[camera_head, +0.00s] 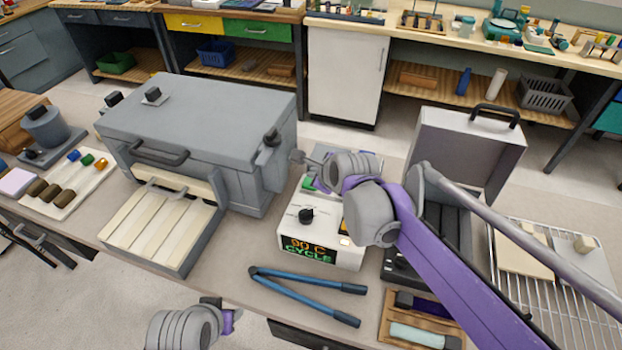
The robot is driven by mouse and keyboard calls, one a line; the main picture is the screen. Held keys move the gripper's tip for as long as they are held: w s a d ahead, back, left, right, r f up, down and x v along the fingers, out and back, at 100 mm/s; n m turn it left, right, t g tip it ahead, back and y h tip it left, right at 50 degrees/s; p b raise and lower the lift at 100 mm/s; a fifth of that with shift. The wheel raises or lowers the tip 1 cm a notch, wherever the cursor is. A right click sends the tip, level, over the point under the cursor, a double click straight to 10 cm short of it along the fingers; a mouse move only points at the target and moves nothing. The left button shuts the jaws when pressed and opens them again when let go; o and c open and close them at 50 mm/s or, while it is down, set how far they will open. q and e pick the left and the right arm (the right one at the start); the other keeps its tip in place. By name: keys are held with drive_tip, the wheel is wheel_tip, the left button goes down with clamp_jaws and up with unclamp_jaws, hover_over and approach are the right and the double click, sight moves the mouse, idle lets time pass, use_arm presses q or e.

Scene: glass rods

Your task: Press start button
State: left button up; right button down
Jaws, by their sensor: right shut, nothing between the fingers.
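A white control box (290,226) stands on the bench in the middle of the view, with a black knob (306,214) and a lit display (308,250) reading 90 C CYCLE. A green button (309,184) shows on its far part. A small pale lit button (344,241) sits right of the display. My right gripper (314,171) is shut and empty, at the far part of the box close to the green button; I cannot tell whether they touch. My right arm hides the box's right side. My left gripper (224,314) is low at the bottom edge, its fingers barely visible.
A grey oven-like chamber (215,110) with a slatted tray (150,235) stands left. Blue-handled tongs (305,280) lie in front of the box. An open case (470,140) and a wire rack (545,300) are right. A wooden tray (385,330) is at the front.

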drive_tip(key=shift+r, duration=0.1)
drive_tip(key=shift+r+p, duration=1.7)
drive_tip(key=shift+r, duration=0.75)
drive_tip(key=shift+f, duration=0.1)
